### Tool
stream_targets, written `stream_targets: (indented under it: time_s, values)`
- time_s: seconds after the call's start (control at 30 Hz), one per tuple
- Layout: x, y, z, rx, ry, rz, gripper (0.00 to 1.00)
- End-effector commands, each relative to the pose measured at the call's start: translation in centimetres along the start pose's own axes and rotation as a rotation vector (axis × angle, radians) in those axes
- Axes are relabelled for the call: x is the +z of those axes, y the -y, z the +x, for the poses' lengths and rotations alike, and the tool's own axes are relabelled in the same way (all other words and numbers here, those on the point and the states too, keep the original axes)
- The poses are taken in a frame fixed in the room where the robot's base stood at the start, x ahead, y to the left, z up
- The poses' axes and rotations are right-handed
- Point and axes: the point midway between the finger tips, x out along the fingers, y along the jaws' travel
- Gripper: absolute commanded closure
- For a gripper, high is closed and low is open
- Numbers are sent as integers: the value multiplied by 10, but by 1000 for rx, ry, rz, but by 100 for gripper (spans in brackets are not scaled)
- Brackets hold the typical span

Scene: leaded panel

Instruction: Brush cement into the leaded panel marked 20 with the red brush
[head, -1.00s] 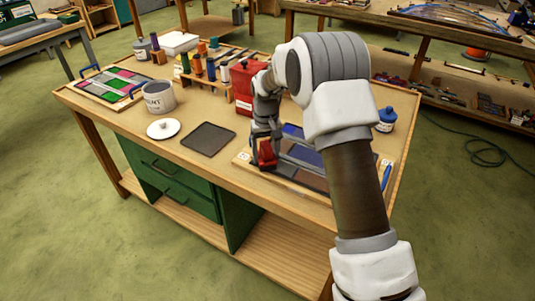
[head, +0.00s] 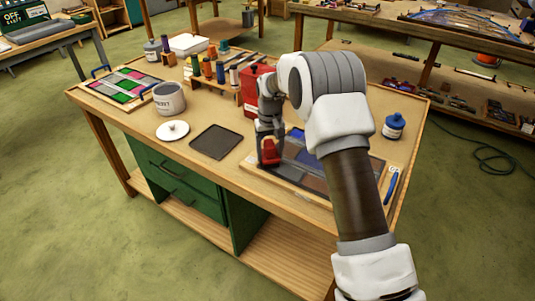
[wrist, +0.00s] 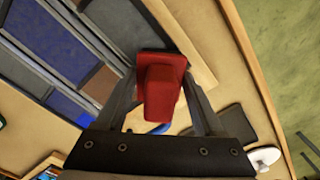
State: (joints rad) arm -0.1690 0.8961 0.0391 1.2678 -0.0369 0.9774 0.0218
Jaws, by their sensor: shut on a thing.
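My gripper (head: 268,145) is shut on the red brush (head: 270,153) at the left end of a leaded panel (head: 310,165). In the wrist view the red brush (wrist: 160,90) sits between the two fingers, over the edge of the panel (wrist: 50,60) and its wooden board. I cannot tell whether its bristles touch the panel. The panel has blue, grey and brown panes; my arm hides part of it. Its number is not readable. The cement tin (head: 169,98) stands open to the left, its white lid (head: 172,131) in front of it.
A dark flat tray (head: 215,142) lies left of the panel. A second panel (head: 124,84) with green and pink panes lies at the far left. A rack of coloured-handled brushes (head: 220,72) and a red can (head: 256,82) stand behind. A blue-capped bottle (head: 393,126) stands at right.

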Motion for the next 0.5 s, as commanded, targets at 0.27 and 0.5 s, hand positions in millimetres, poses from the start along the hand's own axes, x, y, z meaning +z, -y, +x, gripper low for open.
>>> stream_targets:
  time_s: [0.27, 0.5]
  values:
    - [-9, -10, 0, 1, 0, 2, 75]
    - [-9, -10, 0, 1, 0, 1, 75]
